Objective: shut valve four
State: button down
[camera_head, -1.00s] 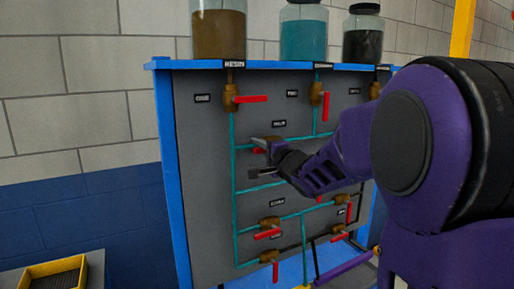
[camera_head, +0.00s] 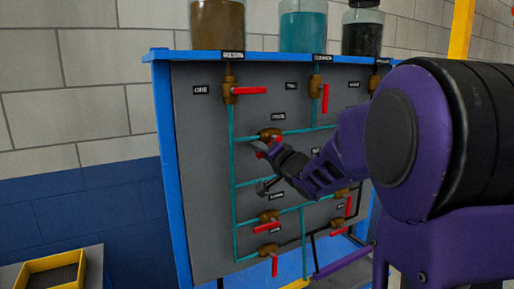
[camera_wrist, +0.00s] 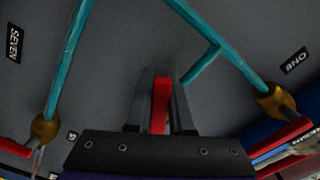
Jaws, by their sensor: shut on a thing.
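The valve under the blurred label below ONE and TWO, which I take for valve four (camera_head: 268,134), has a brass body on a horizontal teal pipe. Its red handle (camera_head: 275,142) is mostly hidden by my gripper (camera_head: 264,149) in the head view. In the wrist view, the red handle (camera_wrist: 160,104) stands between the two fingers of my gripper (camera_wrist: 161,98), which is shut on it. The exact handle angle is hard to tell behind the fingers.
Valve one (camera_head: 231,90) has its red handle pointing right; valve two (camera_head: 316,83) has its handle hanging down. Several more valves sit lower on the grey panel (camera_head: 200,190). Jars (camera_head: 218,25) stand on top. A yellow tray (camera_head: 52,273) is at lower left.

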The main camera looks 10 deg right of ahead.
jog(key=shift+w+d+f+n+b, duration=0.2)
jog(key=shift+d+f+n+b, duration=0.35)
jog(key=shift+n, duration=1.4)
jog(key=shift+w+d+f+n+b, duration=0.3)
jog(key=shift+d+n+b, duration=0.5)
jog(key=shift+n, duration=1.2)
jog(key=shift+w+d+f+n+b, duration=0.15)
jog(key=shift+d+f+n+b, duration=0.4)
jog(key=shift+n, duration=1.4)
jog(key=shift+d+r, duration=0.2)
jog(key=c, duration=0.8)
grip_release()
jog(key=shift+s, duration=0.1)
